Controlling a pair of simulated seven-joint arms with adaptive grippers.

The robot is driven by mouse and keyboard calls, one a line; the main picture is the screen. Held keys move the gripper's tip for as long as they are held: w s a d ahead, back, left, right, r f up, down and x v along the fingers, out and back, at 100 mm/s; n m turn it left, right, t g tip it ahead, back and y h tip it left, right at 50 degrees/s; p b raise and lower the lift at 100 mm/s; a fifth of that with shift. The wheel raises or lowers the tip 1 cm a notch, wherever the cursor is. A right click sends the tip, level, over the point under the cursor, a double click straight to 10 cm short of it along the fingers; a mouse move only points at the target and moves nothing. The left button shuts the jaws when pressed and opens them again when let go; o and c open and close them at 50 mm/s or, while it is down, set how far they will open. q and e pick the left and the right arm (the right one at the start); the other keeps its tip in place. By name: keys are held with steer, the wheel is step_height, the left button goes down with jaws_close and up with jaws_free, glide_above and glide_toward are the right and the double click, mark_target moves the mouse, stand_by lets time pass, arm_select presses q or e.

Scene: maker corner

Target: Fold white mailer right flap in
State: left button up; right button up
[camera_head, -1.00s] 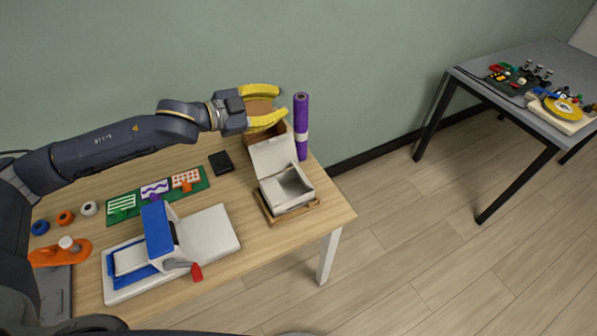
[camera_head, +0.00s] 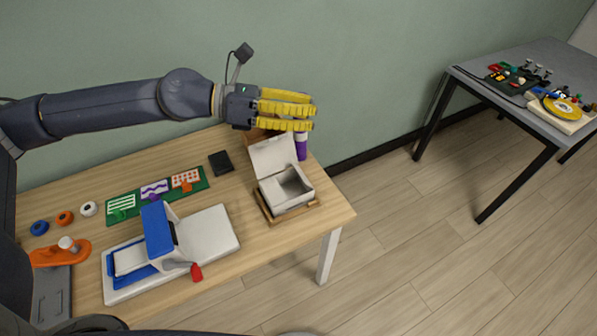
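The white mailer (camera_head: 291,202) stands open on a wooden tray (camera_head: 264,209) near the right end of the table. Its lid (camera_head: 272,156) is raised at the back, and its inside looks empty. I cannot clearly tell the right flap from the right wall. My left gripper (camera_head: 312,111), with yellow ribbed fingers, is above and behind the mailer, apart from it and near the purple roll. Its fingers lie close together in this view, and how far they are parted is unclear. I see nothing held in it. My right gripper is not in view.
A brown box (camera_head: 256,136) is partly hidden behind the lid. A blue-and-white press (camera_head: 160,232) lies left of the mailer. A black pad (camera_head: 221,163) and green card (camera_head: 126,207) lie behind the press.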

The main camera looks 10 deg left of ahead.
arm_select(q)
step_height(320, 180, down, 4)
steer(key=m+y, duration=0.2)
steer(key=m, duration=0.3)
steer(key=m+t+y, duration=0.2)
steer(key=m+y, duration=0.6)
steer(key=m, duration=0.3)
glide_toward(298, 171)
steer(key=shift+m, duration=0.3)
steer(key=x, duration=1)
steer(key=shift+d+f, duration=0.1)
steer(key=shift+f, duration=0.1)
steer(key=shift+c, duration=0.3)
jaws_close()
